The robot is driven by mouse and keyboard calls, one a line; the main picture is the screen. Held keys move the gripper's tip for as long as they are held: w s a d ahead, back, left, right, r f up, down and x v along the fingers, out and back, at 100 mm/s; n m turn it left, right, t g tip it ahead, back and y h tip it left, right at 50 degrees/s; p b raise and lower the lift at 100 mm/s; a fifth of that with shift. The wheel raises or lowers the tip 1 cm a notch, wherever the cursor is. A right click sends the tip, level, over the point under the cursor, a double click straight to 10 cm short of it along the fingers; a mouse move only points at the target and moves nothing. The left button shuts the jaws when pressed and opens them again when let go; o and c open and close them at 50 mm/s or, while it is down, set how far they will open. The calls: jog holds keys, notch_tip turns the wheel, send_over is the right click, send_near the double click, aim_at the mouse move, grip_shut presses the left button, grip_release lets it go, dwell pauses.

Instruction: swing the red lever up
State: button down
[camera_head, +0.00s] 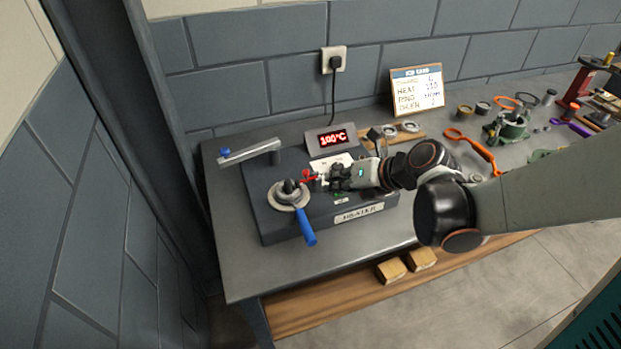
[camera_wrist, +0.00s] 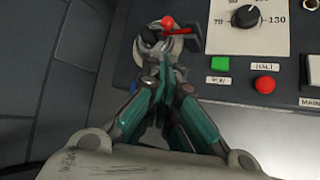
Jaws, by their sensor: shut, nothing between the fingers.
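The red lever (camera_head: 309,176) stands on the dark heater box (camera_head: 280,235), just left of my gripper in the head view. In the wrist view the red lever (camera_wrist: 178,30) shows a ball end and a short red bar beside a dark bracket, near a round grey fitting. My gripper (camera_head: 328,179) reaches in from the right, low over the box. In the wrist view the fingers of my gripper (camera_wrist: 168,68) are together and empty, just below the lever. I cannot tell whether the tips touch it.
A blue-handled crank (camera_head: 308,228) sits at the box's front left, and a grey bar (camera_head: 250,152) at its back left. A green button (camera_wrist: 220,64), a red button (camera_wrist: 265,84) and a black dial (camera_wrist: 245,16) lie right of the fingers. The red display (camera_head: 332,136) reads 100°C.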

aim_at(307, 178)
jog(key=b+x, duration=0.3)
jog(key=x, duration=0.6)
jog(key=shift+a+f, duration=0.1)
jog(key=shift+w+a+f, duration=0.2)
jog(key=shift+w, duration=0.1)
jog(key=shift+w+b, duration=0.1)
jog(key=shift+b, duration=0.2)
